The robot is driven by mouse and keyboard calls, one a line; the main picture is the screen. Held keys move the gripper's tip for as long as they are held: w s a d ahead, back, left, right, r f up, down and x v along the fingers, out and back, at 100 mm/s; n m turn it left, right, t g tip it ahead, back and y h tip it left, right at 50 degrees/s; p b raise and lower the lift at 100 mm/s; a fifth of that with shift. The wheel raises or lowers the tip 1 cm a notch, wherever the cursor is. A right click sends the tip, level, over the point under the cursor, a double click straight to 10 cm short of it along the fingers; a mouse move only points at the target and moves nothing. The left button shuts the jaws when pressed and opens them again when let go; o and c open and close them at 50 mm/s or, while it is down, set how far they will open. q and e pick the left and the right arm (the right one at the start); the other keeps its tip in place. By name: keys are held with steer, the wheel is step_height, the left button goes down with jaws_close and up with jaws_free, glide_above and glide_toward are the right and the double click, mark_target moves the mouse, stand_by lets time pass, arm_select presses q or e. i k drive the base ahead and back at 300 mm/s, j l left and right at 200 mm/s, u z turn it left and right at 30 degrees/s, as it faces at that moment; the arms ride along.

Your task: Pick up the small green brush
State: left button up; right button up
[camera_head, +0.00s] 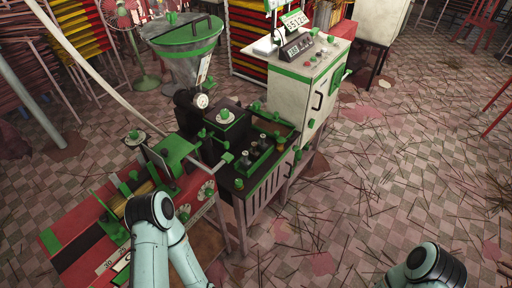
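I cannot make out the small green brush for certain. Several small green-topped items stand in and around an open green-edged tray (273,157) on the dark machine bench (240,183), too small to tell apart. My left arm comes up from the bottom, left of centre, in front of the red machine (82,235). My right arm shows only as a joint at the bottom right, over the floor. Neither gripper shows its fingers in this view.
A grey hopper (183,52) with a green rim stands behind the bench. A white control cabinet (303,85) stands to its right. Racks and a green fan (135,45) are at the back. The checkered floor (385,185) at right has scattered sticks but no large obstacles.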

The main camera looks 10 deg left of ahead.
mark_target(315, 31)
steer(key=z, duration=0.75)
steer(key=i+z, duration=0.2)
steer(key=i, duration=4.3)
steer(key=i+u, duration=0.2)
steer(key=u, duration=0.2)
steer(key=i+l+u, duration=0.15)
steer(key=u, duration=0.3)
steer(key=i+l+u, duration=0.15)
steer(key=u, duration=2.05)
